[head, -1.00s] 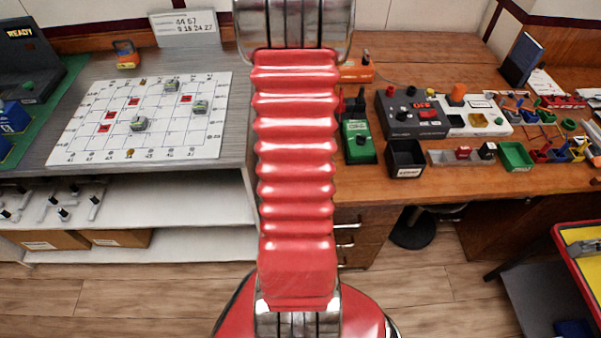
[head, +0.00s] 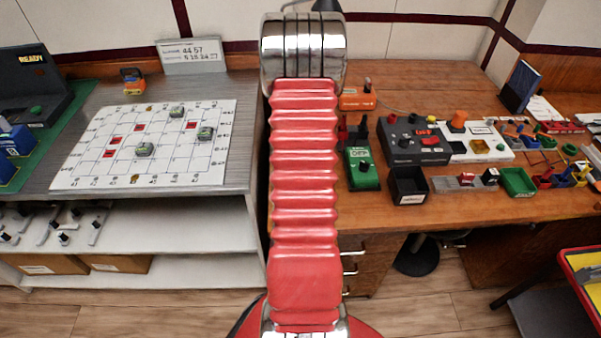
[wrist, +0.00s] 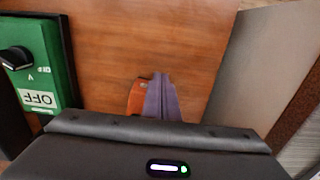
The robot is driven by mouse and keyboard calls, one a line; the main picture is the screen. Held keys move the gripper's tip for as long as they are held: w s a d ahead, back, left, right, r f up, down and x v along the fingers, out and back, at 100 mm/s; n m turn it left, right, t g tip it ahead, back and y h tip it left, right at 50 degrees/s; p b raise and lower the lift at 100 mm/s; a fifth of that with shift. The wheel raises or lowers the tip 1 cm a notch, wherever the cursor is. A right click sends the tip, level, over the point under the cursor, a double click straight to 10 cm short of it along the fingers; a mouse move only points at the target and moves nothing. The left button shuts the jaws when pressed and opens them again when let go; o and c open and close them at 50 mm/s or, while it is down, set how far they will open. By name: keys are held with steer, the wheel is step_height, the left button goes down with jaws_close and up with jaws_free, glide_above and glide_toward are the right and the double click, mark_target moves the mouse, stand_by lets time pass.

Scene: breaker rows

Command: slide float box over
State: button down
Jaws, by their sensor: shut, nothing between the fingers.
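No readable label marks the float box, so I cannot tell which box it is. A green switch box (head: 361,168) marked OFF stands on the wooden desk, right of my arm. It also shows upside down at upper left in the wrist view (wrist: 39,62). An orange box (head: 357,98) with a dark knob sits behind it. In the wrist view my gripper (wrist: 161,90) is shut and empty, pointing at the desk to the right of the green box and apart from it. An orange patch shows beside its fingers; I cannot tell what it is. The head view does not show my gripper.
A dark control panel (head: 413,140), a black bin (head: 408,186) and a green tray (head: 517,182) stand right of the green box. A white grid board (head: 100,165) lies on the grey bench at left. Bare wood (wrist: 185,40) surrounds my fingers.

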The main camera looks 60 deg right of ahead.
steer(key=shift+w+d, duration=0.2)
steer(key=shift+d, duration=0.15)
steer(key=shift+s+a, duration=0.1)
steer(key=shift+s+a, duration=0.25)
steer(key=shift+a, duration=0.3)
steer(key=shift+s+a+r, duration=0.1)
steer(key=shift+s+a, duration=0.25)
steer(key=shift+a, duration=0.25)
steer(key=shift+s+a+r, duration=0.1)
steer(key=shift+s+a, duration=0.25)
steer(key=shift+a, duration=0.2)
step_height(320, 180, up, 10)
steer(key=shift+f, duration=0.2)
